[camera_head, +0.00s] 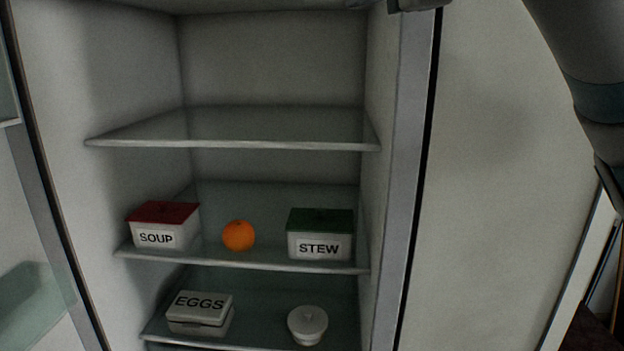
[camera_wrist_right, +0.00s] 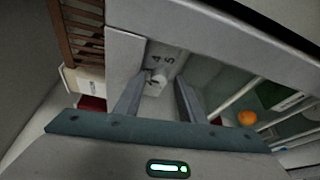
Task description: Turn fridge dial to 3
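The fridge dial (camera_wrist_right: 157,77) is a small pale knob in the right wrist view, with the digits 4 and 5 on the pale housing beside it. My right gripper (camera_wrist_right: 160,88) has its two fingers apart, and the knob shows between their tips. A gap seems to remain at the fingers, though contact is hard to judge. Which number the dial points to cannot be read. The dial does not show in the head view. The open fridge (camera_head: 270,60) fills the left and middle of the head view. My left gripper is not in view.
Fridge shelves hold a red-lidded SOUP box (camera_head: 160,237), an orange (camera_head: 238,235), a green-lidded STEW box (camera_head: 319,246), an EGGS box (camera_head: 199,314) and a white lidded pot (camera_head: 307,325). The top shelf (camera_head: 240,140) is empty. A pale panel (camera_head: 500,170) stands right of the opening.

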